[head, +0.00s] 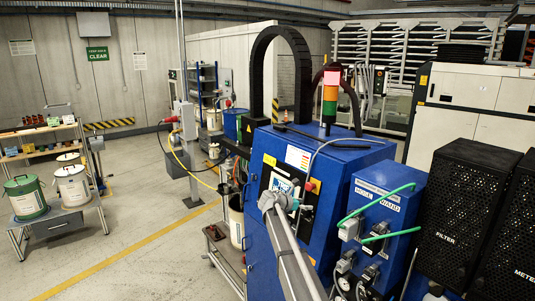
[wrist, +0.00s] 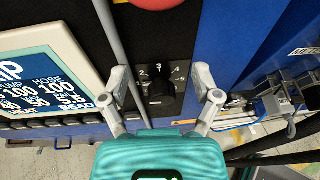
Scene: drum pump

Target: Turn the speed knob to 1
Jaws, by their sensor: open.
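The speed knob (wrist: 158,90) is a black dial on a black panel, with white numbers around it; 2, 3, 4 and 5 can be made out. The 1 is not clearly readable, and I cannot tell for sure which number the pointer is at. My gripper (wrist: 161,82) is open, with one grey finger left of the knob and one right of it, apart from it. In the head view my gripper (head: 277,200) is in front of the blue cabinet's panel, and the knob cannot be made out there.
A display (wrist: 48,85) with pump and hose figures is left of the knob. A red button (wrist: 153,3) is above it. A grey cable or tube (wrist: 112,40) runs past the left finger. Hose fittings (wrist: 275,100) are at the right. The blue cabinet (head: 262,235) stands around the panel.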

